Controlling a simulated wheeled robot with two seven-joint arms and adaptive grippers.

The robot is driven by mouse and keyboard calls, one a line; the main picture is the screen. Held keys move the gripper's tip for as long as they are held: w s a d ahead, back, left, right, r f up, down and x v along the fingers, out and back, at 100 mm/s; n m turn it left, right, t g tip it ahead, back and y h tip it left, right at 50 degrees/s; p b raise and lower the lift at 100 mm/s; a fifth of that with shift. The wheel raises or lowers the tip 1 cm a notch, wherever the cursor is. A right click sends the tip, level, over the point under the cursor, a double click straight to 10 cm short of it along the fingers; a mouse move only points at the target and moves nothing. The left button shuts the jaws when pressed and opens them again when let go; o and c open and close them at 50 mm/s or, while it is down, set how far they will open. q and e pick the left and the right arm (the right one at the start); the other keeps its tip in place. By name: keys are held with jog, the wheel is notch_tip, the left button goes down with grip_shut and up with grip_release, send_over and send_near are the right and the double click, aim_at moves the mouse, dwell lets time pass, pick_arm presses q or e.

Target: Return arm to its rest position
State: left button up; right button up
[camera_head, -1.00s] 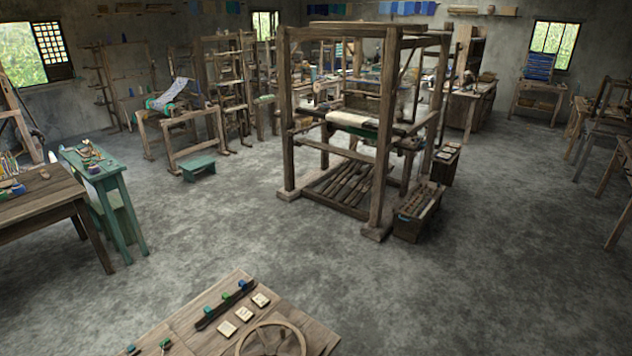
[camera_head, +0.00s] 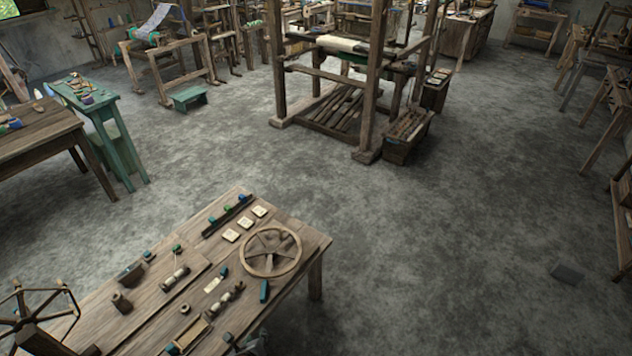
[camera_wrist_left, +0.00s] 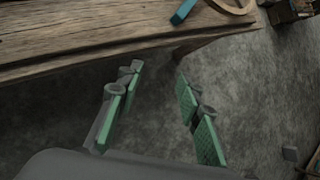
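My left gripper (camera_wrist_left: 160,82) is open and empty in the left wrist view, its two green-padded fingers apart with grey floor between them. It hangs beside the near edge of the wooden worktable (camera_wrist_left: 95,48), apart from it. In the head view only a small dark part of my left gripper (camera_head: 243,346) shows at the bottom edge, by the front of the worktable (camera_head: 322,243). My right gripper is in neither view.
A spoked wooden wheel (camera_head: 271,251), a teal block (camera_head: 264,291) and several spools lie on the worktable. A wooden loom (camera_head: 372,85) stands beyond. A teal table (camera_head: 103,110) stands left. The floor between and to the right is mostly clear.

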pick_arm(q)
jog(key=s+a+r+n+g, duration=0.35)
jog(key=s+a+n, duration=0.35)
jog(key=s+n, duration=0.7)
jog(key=s+a+r+n+g, duration=0.2)
jog(key=s+a+r+n, duration=0.3)
jog(key=s+a+n, duration=0.85)
jog(key=w+d+f+n, duration=0.1)
jog(key=d+f, duration=0.3)
jog(key=f, duration=1)
jog(key=d+f+n, duration=0.2)
jog(key=d+f, duration=0.1)
jog(key=f, duration=1.2)
jog(key=s+f+m+g, duration=0.1)
jog(key=s+f+g, duration=0.1)
jog(key=s+f, duration=1.6)
jog(key=shift+s+f, duration=0.15)
jog(key=shift+s, duration=0.9)
jog(key=shift+c, duration=0.5)
